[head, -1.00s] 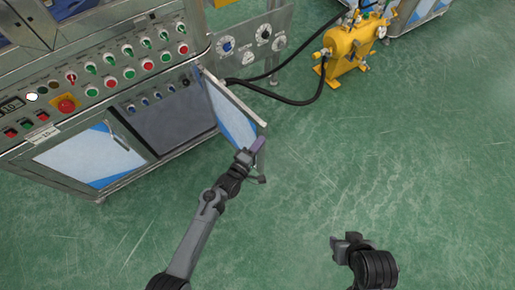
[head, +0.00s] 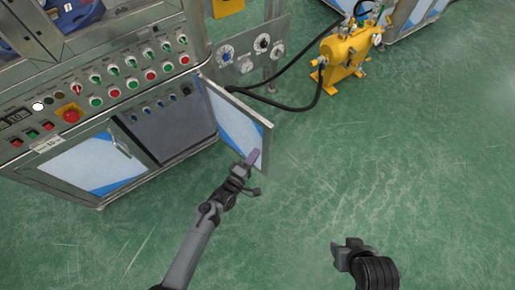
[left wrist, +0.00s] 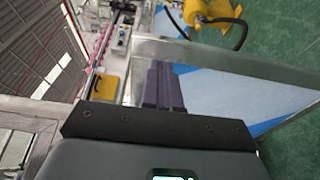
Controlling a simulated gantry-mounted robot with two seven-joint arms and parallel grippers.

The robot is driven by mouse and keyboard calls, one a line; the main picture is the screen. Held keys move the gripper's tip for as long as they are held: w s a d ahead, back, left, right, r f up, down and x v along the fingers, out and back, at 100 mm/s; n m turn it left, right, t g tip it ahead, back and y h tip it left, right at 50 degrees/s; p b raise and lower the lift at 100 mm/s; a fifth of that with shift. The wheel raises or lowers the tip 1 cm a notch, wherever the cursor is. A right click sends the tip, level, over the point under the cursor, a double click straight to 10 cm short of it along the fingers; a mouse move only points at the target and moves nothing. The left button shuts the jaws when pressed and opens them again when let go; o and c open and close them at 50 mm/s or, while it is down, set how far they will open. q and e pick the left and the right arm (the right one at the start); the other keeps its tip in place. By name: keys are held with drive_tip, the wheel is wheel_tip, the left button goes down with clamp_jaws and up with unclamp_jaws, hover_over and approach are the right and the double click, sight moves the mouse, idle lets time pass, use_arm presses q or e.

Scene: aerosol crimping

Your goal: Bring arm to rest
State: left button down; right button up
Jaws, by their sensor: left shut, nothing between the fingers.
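My left gripper (head: 253,157) is in front of the open cabinet door (head: 236,122) in the head view, near the door's lower free corner. Its purple fingers are closed together and empty. In the left wrist view the closed fingers (left wrist: 163,86) point toward the door panel (left wrist: 222,97), which is white and blue with a metal frame. I cannot tell whether the fingertips touch the door. My right gripper (head: 343,254) is low in the head view, over bare floor. Its fingers are too unclear to judge.
The control cabinet (head: 105,95) with rows of buttons and knobs stands at the left. A second, closed door (head: 85,163) is below its panel. A yellow pump unit (head: 343,55) with black hoses stands at the top right. The green floor (head: 400,150) is clear in the middle and right.

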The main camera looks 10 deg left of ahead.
use_arm(q)
drive_tip(key=s+d+p, duration=0.1)
drive_tip(key=s+p, duration=0.3)
drive_tip(key=s, duration=0.9)
drive_tip(key=s+a+r+m+g+y+p, duration=0.25)
drive_tip(key=a+r+m, duration=0.25)
drive_tip(key=r, duration=0.3)
drive_tip(key=s+a+r+m+g+y+p, duration=0.25)
drive_tip(key=a+r+m+g, duration=0.2)
drive_tip(key=r, duration=0.25)
drive_tip(key=s+a+r+m+g+y, duration=0.1)
drive_tip(key=s+a+r+m+g, duration=0.15)
drive_tip(key=s, duration=0.25)
drive_tip(key=s+a+r+m+g+y, duration=0.1)
drive_tip(key=s+a+r+m+g, duration=0.1)
drive_tip(key=s+m+g, duration=0.25)
wheel_tip(320, 180, up, 37)
drive_tip(key=t+p, duration=0.1)
drive_tip(key=p, duration=3.6)
drive_tip(key=shift+s+n, duration=0.15)
drive_tip(key=shift+n, duration=0.3)
